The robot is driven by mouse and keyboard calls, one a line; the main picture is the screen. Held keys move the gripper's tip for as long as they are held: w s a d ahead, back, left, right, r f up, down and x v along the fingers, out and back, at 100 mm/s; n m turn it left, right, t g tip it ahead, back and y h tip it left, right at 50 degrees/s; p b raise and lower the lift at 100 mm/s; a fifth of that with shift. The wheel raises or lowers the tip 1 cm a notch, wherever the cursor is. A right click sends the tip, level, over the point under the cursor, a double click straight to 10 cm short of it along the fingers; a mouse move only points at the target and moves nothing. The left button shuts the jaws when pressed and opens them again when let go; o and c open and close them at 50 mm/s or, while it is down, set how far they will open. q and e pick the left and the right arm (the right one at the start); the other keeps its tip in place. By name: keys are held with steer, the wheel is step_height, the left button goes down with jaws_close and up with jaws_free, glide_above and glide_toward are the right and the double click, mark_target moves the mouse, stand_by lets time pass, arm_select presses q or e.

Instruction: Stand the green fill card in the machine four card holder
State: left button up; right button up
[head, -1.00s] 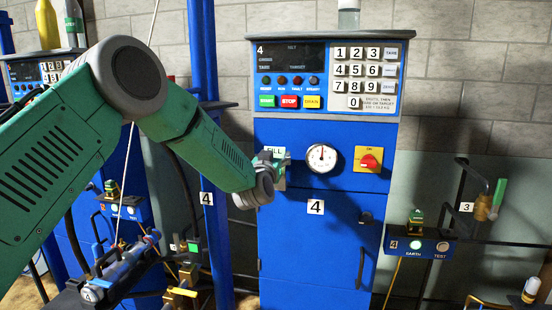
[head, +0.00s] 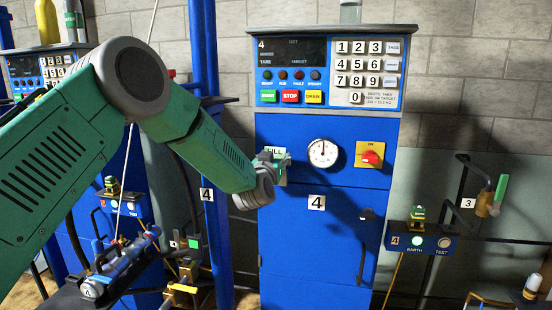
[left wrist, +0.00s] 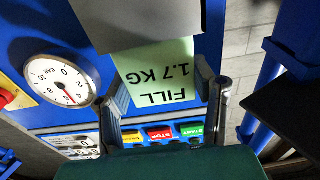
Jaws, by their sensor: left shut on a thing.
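The pale green fill card (left wrist: 158,75) reads FILL 1.7 KG, upside down in the left wrist view. My left gripper (left wrist: 163,90) is shut on it, with a finger at each side. A grey holder-like part (left wrist: 145,22) covers the card's lower end, so I cannot tell how the card sits in it. In the head view the card (head: 273,151) shows small at the front of blue machine four (head: 318,240), left of the gauge. My left gripper (head: 270,168) is in front of it, partly hiding it. My right gripper is not in view.
The round gauge (head: 323,153) and a red rotary switch (head: 370,154) are right of the card. Coloured buttons (head: 290,96) and a keypad (head: 365,70) are above. A scale with a cylinder (head: 125,262) stands lower left. An earth box (head: 420,240) is at the right.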

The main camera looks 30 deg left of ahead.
arm_select(q)
steer(key=o, duration=1.6)
steer(key=shift+f, duration=0.1)
steer(key=shift+s, duration=0.15)
steer(key=shift+v, duration=5.85)
steer(key=shift+f, duration=0.1)
